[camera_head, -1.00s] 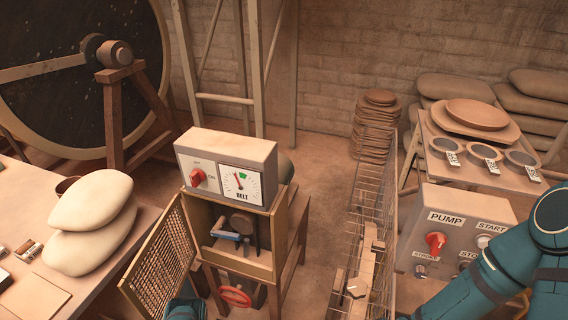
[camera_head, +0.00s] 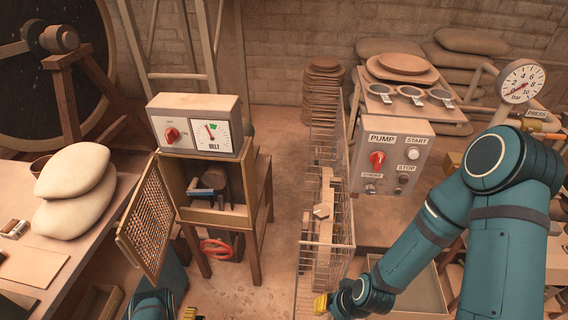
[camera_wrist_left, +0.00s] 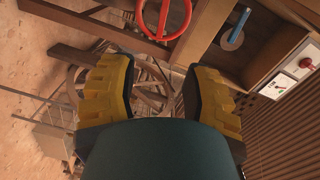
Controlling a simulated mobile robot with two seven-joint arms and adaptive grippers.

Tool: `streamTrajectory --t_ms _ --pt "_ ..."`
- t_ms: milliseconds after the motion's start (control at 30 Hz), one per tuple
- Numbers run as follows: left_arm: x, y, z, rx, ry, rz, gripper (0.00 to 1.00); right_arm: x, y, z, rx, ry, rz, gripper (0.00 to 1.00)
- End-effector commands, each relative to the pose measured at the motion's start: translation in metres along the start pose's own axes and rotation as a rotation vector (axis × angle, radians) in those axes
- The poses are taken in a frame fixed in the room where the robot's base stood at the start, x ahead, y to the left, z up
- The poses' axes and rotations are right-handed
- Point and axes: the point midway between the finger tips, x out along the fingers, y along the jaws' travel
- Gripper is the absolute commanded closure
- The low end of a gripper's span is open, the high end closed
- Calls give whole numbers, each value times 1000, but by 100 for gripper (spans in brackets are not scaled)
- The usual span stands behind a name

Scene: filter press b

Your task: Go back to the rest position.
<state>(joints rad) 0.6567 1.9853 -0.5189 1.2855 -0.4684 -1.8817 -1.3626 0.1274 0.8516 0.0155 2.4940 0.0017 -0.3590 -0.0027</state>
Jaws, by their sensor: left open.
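My left gripper (camera_head: 190,313) shows only as a yellow fingertip at the bottom edge of the head view, below the belt cabinet. In the left wrist view its two yellow fingers (camera_wrist_left: 155,85) are wide apart with nothing between them. The red handwheel (camera_wrist_left: 165,15) and the cabinet's blue-handled lever (camera_wrist_left: 238,25) lie beyond the fingers, apart from them. My right gripper (camera_head: 320,303) shows as a small yellow tip at the lower middle, in front of the wire-sided rack; its jaw opening cannot be made out.
The belt cabinet (camera_head: 218,217) stands with its mesh door (camera_head: 148,222) swung open to the left. A table with sacks (camera_head: 75,190) is at far left. The wire rack (camera_head: 340,215) and pump panel (camera_head: 392,158) stand right. Floor shows between cabinet and rack.

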Motion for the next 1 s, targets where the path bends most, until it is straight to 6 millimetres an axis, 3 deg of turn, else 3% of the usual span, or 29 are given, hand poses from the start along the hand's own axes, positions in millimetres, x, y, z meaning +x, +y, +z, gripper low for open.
streamTrajectory --t_ms 33,267,467,600,733,900,1000 --pt "15 -10 6 -34 -27 23 52 0 0 0 0 1 0 63" --pt "51 -31 14 -277 -188 185 52 0 0 -1 0 2 0 63" --pt "79 -63 -13 -622 -380 354 52 0 0 0 0 1 0 63" --pt "83 -90 -61 -906 -529 494 52 0 0 -1 0 1 0 63" --pt "68 -121 -121 -1149 -667 640 52 0 0 0 0 1 0 63" --pt "22 -165 -206 -1390 -861 849 52 0 0 -1 0 1 0 63" --pt "-9 -186 -242 -1466 -964 949 52 0 0 -1 0 1 0 63"
